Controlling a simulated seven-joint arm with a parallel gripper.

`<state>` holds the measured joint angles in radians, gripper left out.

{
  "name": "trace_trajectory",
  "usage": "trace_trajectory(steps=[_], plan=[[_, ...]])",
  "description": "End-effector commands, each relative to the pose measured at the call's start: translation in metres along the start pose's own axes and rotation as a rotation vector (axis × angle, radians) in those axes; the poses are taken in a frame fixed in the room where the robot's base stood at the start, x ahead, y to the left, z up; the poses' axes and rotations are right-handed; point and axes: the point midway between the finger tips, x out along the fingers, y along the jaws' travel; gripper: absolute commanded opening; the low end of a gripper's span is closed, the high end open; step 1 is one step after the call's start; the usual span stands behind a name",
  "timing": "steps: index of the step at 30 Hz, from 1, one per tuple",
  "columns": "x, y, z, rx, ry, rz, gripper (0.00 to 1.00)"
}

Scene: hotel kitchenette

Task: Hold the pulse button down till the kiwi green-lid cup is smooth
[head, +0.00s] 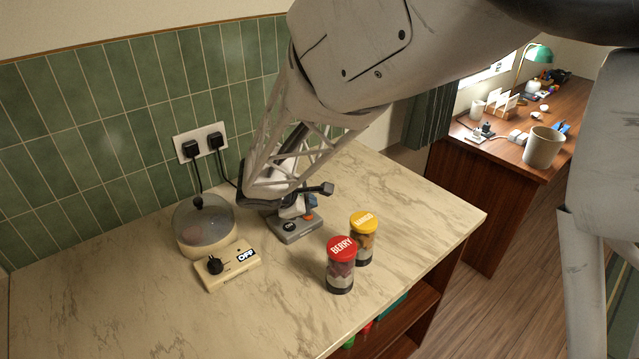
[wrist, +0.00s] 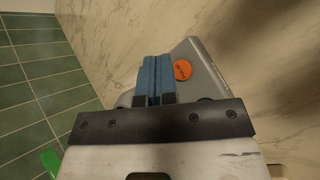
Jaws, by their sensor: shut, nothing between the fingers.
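The grey blender base (head: 297,231) stands on the counter, partly hidden by my arm. Its orange round button (wrist: 183,69) faces up on the base in the wrist view; it also shows in the head view (head: 309,216). My gripper (wrist: 155,60) has its blue fingers together and empty, over the base just left of the button in the wrist view. In the head view my gripper (head: 290,210) is low at the base. I cannot tell whether it touches. A bit of green (wrist: 49,161) shows at the lower left; I cannot tell if it is the kiwi lid. No kiwi cup is clearly visible.
A red-lid BERRY cup (head: 341,267) and a yellow-lid cup (head: 363,238) stand right of the base. A lidded glass pot (head: 205,232) and a cream switch box (head: 228,270) marked OFF stand left. Two plugs sit in the wall socket (head: 201,143). The counter's front left is clear.

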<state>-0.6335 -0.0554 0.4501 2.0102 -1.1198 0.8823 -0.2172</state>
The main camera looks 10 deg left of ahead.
Motion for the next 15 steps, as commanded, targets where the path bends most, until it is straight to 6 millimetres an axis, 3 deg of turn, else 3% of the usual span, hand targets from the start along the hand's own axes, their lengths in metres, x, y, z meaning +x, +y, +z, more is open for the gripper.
trace_trajectory(steps=[15], plan=[[-0.025,0.018,0.018,0.001,0.001,0.001,0.0]])
